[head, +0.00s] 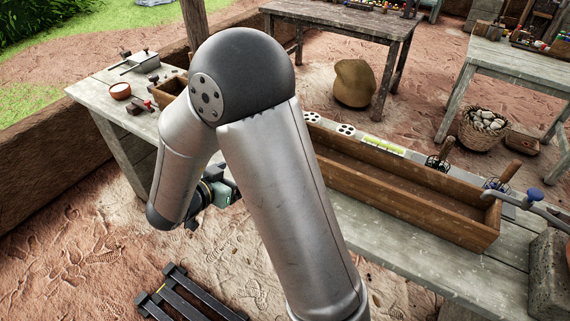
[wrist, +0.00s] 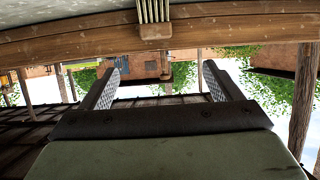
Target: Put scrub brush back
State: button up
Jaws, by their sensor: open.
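In the wrist view, which looks upside down, my gripper (wrist: 160,82) is open with nothing between its two fingers. Beyond the fingertips, at the top edge, is a small wooden block with pale bristles (wrist: 155,32), which looks like the scrub brush, partly cut off by the frame. It shows against a long wooden edge (wrist: 240,31) and is apart from the fingers. In the head view my gripper's fingers are hidden behind my arm; only part of the gripper body shows. I cannot make out the scrub brush for certain in that view.
A long wooden trough (head: 400,190) lies on the right-hand bench (head: 400,247), with a rack strip (head: 420,158) behind it holding wooden-handled tools. A left table (head: 92,89) carries a bowl (head: 120,91) and small tools. A stone block (head: 548,275) stands at the right.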

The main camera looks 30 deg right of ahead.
jog(key=p+x, duration=0.1)
jog(key=x, duration=1.1)
jog(key=shift+s+d, duration=0.15)
jog(key=shift+d, duration=0.05)
jog(key=shift+p+x, duration=0.45)
jog(key=shift+x, duration=2.1)
jog(key=shift+s+d+r, duration=0.1)
jog(key=shift+s+d, duration=0.05)
jog(key=c, duration=1.2)
